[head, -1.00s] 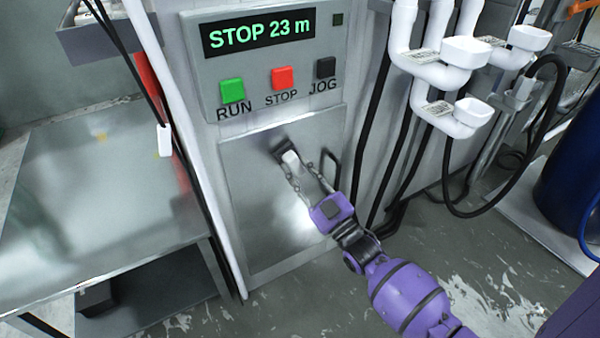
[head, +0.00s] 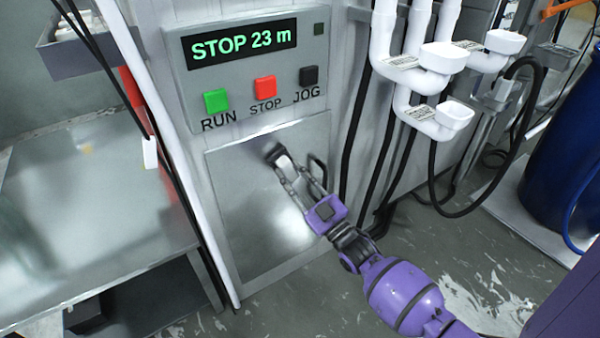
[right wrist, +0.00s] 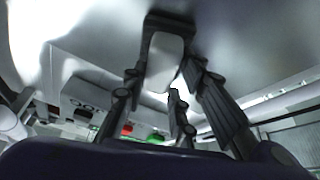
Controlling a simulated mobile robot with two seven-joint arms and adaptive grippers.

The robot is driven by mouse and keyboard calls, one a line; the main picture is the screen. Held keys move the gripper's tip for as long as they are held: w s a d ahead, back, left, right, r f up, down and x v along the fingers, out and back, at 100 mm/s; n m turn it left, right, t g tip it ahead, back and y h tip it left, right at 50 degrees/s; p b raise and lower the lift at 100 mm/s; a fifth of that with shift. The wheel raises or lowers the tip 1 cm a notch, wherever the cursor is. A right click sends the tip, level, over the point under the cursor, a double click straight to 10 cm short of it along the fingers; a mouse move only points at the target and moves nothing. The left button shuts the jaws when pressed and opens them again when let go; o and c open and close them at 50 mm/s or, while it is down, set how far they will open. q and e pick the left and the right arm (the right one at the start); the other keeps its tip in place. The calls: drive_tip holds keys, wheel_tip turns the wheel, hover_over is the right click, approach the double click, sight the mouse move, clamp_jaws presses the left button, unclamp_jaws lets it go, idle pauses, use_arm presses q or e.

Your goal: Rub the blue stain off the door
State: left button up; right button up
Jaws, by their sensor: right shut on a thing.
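My left gripper is not in view.
Above the door is the control box (head: 250,62) with green, red and black buttons and a "STOP 23 m" display. A metal table (head: 75,205) stands at left. White pipes (head: 402,90) and black hoses hang at right, near a blue drum (head: 560,165).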

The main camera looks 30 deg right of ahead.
drive_tip(key=shift+w+a+r, duration=0.15)
drive_tip(key=shift+a, duration=0.95)
clamp_jaws()
drive_tip(key=shift+s+a+p, duration=0.1)
drive_tip(key=shift+s+p, duration=0.35)
drive_tip(key=shift+s+d+p, duration=0.2)
drive_tip(key=shift+s+p, duration=0.8)
drive_tip(key=shift+s, duration=1.55)
drive_tip(key=shift+s+d+p, duration=0.1)
drive_tip(key=shift+s+p, duration=0.45)
drive_tip(key=shift+s, duration=0.95)
